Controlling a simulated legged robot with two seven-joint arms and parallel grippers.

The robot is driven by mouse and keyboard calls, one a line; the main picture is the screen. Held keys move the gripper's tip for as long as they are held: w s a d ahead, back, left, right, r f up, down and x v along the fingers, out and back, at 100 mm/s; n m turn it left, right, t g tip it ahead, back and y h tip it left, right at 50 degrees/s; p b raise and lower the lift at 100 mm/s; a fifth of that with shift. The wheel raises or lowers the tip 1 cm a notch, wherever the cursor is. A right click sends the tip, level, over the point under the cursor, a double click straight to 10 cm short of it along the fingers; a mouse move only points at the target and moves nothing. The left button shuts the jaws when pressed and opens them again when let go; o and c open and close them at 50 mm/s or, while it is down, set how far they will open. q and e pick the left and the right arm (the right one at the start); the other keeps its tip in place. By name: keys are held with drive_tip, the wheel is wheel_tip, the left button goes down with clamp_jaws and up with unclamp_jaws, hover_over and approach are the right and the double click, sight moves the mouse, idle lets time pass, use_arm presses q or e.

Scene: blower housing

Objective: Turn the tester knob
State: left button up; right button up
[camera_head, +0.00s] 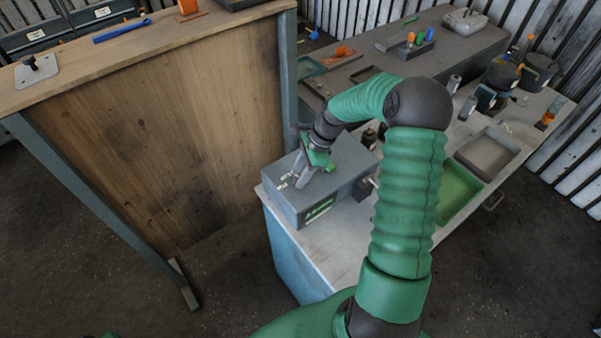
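A grey box (345,189) with a green label on its front sits on the near left end of the light workbench; it looks like the tester. My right gripper (299,178) points down over the left part of the box's top, at or just above the surface. Its fingers look close together, but they are small and I cannot tell if they are shut on anything. My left gripper is not in view.
The light bench (338,246) also holds a green tray (457,190), a grey tray (489,153) and dark pots (502,74). A tall wooden panel table (160,130) stands close on the left, with a blue tool (122,31) on top. A dark bench (440,62) with small parts is behind.

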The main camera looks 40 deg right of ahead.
drive_tip(key=c, duration=0.5)
drive_tip(key=shift+c, duration=1.1)
drive_tip(key=shift+d, duration=0.2)
clamp_jaws()
